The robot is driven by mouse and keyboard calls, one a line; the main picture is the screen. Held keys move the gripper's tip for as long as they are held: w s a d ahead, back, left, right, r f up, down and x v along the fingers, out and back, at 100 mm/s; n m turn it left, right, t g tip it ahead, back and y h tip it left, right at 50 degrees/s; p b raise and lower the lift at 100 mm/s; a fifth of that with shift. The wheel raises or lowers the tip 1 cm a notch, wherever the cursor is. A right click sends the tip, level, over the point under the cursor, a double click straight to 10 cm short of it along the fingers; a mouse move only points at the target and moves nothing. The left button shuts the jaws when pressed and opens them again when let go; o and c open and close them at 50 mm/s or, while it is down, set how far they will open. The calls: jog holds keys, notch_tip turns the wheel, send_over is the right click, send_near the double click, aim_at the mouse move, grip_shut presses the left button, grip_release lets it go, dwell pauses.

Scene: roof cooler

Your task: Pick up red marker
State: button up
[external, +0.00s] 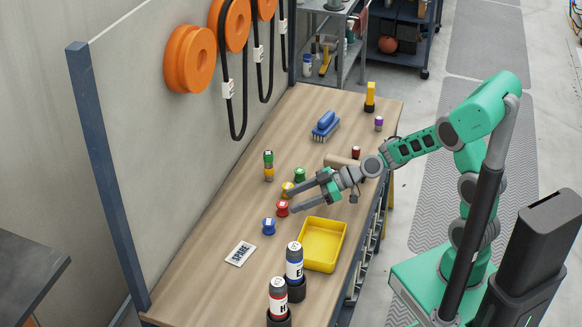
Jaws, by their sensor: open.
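A small red spool-shaped piece (282,209) stands on the wooden bench, in a row with similar colored pieces. It is the likeliest red marker, but I cannot tell for sure. My gripper (291,203) reaches in from the right, low over the bench. Its two fingers are apart, with the tips right beside the red piece and a yellow piece (287,189). I cannot tell whether they touch either. A darker red piece (356,152) stands farther back, behind my wrist.
Blue (268,226) and green (299,174) pieces stand close by. A yellow tray (321,245) sits to the front right. Two labeled bottles (294,262) (278,296) stand at the front. A blue brush (326,123) lies at the back. The bench's front left is mostly clear.

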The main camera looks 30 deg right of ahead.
aim_at(282, 204)
jog(key=p+x, duration=0.1)
jog(key=x, duration=0.4)
jog(key=shift+s+a+f, duration=0.1)
jog(key=shift+s, duration=0.05)
jog(key=shift+c, duration=0.5)
grip_shut()
